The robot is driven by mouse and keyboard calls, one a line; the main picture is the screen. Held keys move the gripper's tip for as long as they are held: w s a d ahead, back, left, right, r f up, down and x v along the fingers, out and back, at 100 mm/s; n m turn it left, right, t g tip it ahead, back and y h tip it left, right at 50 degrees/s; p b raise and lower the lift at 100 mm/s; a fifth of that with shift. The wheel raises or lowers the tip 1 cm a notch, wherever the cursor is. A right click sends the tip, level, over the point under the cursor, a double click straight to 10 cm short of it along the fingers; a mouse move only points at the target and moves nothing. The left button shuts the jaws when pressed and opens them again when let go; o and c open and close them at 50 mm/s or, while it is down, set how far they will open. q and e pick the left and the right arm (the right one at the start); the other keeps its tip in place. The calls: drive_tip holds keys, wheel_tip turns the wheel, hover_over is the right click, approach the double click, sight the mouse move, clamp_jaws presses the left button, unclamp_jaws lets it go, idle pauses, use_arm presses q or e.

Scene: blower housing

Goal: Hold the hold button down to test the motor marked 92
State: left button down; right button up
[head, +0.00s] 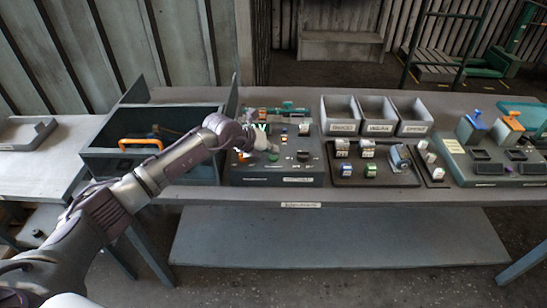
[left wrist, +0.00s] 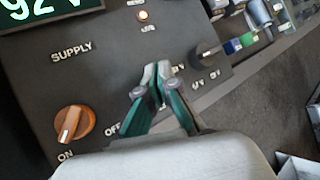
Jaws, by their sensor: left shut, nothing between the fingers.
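The dark test panel (head: 285,178) sits on the bench with switches and a small display. In the left wrist view its display (left wrist: 45,10) shows green characters that look like 92V, cut off by the frame. Below are an orange SUPPLY knob (left wrist: 74,124), a small lit lamp or button (left wrist: 142,15) and a black knob (left wrist: 207,54). My left gripper (head: 274,152) is over the panel, fingers shut and empty; its tips also show in the left wrist view (left wrist: 157,72). Whether they touch the panel is unclear. No hold button is identifiable; the fingers hide part of the panel. Motor markings are too small to read.
A dark tray (head: 345,181) with several small blocks or motors lies right of the panel. Three grey labelled bins (head: 340,128) stand behind it. A green fixture panel (head: 480,178) is at far right. An open box (head: 100,165) with an orange handle stands left, beside my arm.

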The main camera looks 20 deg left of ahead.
sight(272, 157)
use_arm(q)
drive_tip(key=shift+f, duration=0.6)
idle(1.4)
drive_tip(key=shift+r, duration=0.15)
idle(1.1)
drive_tip(key=shift+r+p, duration=0.4)
drive_tip(key=shift+r, duration=0.4)
wheel_tip(272, 157, up, 5)
drive_tip(key=p, duration=0.3)
drive_tip(key=shift+p, duration=0.3)
drive_tip(key=shift+d, duration=0.1)
